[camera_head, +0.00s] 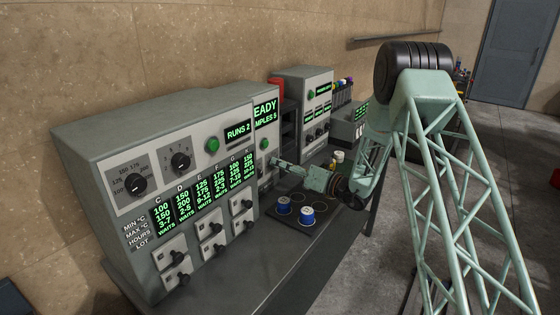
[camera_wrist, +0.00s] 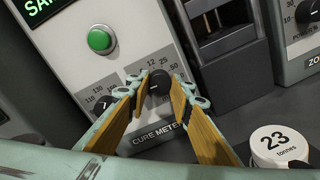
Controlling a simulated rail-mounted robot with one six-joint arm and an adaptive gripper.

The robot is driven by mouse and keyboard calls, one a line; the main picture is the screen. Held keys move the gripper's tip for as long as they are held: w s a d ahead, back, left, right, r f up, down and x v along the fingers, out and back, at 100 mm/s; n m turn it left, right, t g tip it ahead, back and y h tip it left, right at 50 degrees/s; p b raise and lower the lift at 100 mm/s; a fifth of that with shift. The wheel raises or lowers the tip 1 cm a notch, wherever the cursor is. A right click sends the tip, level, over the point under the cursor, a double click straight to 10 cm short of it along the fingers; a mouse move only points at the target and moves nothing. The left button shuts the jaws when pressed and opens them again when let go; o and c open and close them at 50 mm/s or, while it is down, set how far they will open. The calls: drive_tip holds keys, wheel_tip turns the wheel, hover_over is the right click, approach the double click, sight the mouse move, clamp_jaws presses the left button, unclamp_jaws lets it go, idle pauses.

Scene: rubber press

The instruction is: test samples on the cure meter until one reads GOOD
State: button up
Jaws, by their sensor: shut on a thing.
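The cure meter (camera_head: 261,124) is a grey cabinet with a green-lit screen, cut off at its left, reading "EADY" and "MPLES 5". Its label and front also show in the wrist view (camera_wrist: 152,137), with a green button (camera_wrist: 102,40). My gripper (camera_wrist: 160,82) is shut on a black dial knob (camera_wrist: 157,84) on that front, one wooden-padded finger on each side. In the head view my gripper (camera_head: 279,164) reaches the meter's lower front. A second knob (camera_wrist: 106,104) is partly behind the left finger. I see no GOOD reading. Two blue round pots (camera_head: 307,215) stand on a dark tray (camera_head: 322,228).
Another control cabinet (camera_head: 318,90) stands behind. A white disc marked "23 tonnes" (camera_wrist: 273,138) is close to the right finger.

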drive_tip(key=shift+r+m+p, duration=0.1)
drive_tip(key=shift+m+p, duration=0.8)
drive_tip(key=shift+m, duration=0.3)
drive_tip(key=o, duration=0.8)
drive_tip(key=shift+o, duration=0.2)
drive_tip(key=shift+d, duration=0.1)
drive_tip(key=v, duration=1.2)
drive_tip(key=shift+w, duration=0.1)
